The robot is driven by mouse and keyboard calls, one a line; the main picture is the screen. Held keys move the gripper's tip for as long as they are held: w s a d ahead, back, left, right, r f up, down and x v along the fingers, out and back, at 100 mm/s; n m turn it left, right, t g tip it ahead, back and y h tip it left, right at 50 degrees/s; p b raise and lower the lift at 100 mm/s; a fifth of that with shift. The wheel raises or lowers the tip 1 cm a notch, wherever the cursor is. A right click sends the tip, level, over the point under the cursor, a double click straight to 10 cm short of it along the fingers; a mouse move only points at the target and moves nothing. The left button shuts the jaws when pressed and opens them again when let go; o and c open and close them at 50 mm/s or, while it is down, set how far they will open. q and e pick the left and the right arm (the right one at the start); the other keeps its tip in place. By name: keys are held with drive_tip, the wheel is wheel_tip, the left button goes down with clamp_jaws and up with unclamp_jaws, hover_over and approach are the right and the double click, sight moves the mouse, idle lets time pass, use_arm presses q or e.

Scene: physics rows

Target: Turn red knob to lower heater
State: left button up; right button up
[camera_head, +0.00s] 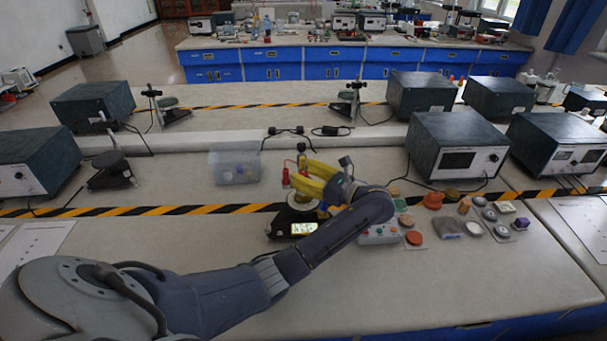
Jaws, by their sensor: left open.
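My left gripper (297,173) has yellow fingers and is open. It hangs above a small black device with a lit display (304,229), and its arm comes in from the lower left. A small red part (286,178) stands at the left of the fingertips; whether it is the red knob, and whether the fingers touch it, I cannot tell. A pale control box (378,236) with small coloured knobs or buttons sits just right of the device, partly hidden by my arm. My right gripper is not in view.
A clear plastic bin (235,167) stands left of the gripper. Several coloured discs and blocks, including an orange piece (433,200), lie to the right. A dark instrument box (457,145) stands behind them. Cables lie behind the gripper. The bench front right is clear.

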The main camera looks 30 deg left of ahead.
use_arm(q)
drive_tip(key=shift+c, duration=0.5)
clamp_jaws()
drive_tip(key=shift+m+t, duration=0.5)
drive_tip(key=shift+t, duration=0.3)
drive_tip(key=shift+m+t+h, duration=0.3)
drive_tip(key=shift+m+t, duration=0.4)
drive_tip(key=shift+t, duration=0.4)
drive_tip(key=shift+m+t+h, duration=0.5)
drive_tip(key=shift+m+t, duration=0.5)
drive_tip(key=shift+t, duration=0.5)
drive_tip(key=shift+m+t+h, duration=0.7)
drive_tip(key=shift+m+t, duration=0.2)
drive_tip(key=shift+t, duration=0.3)
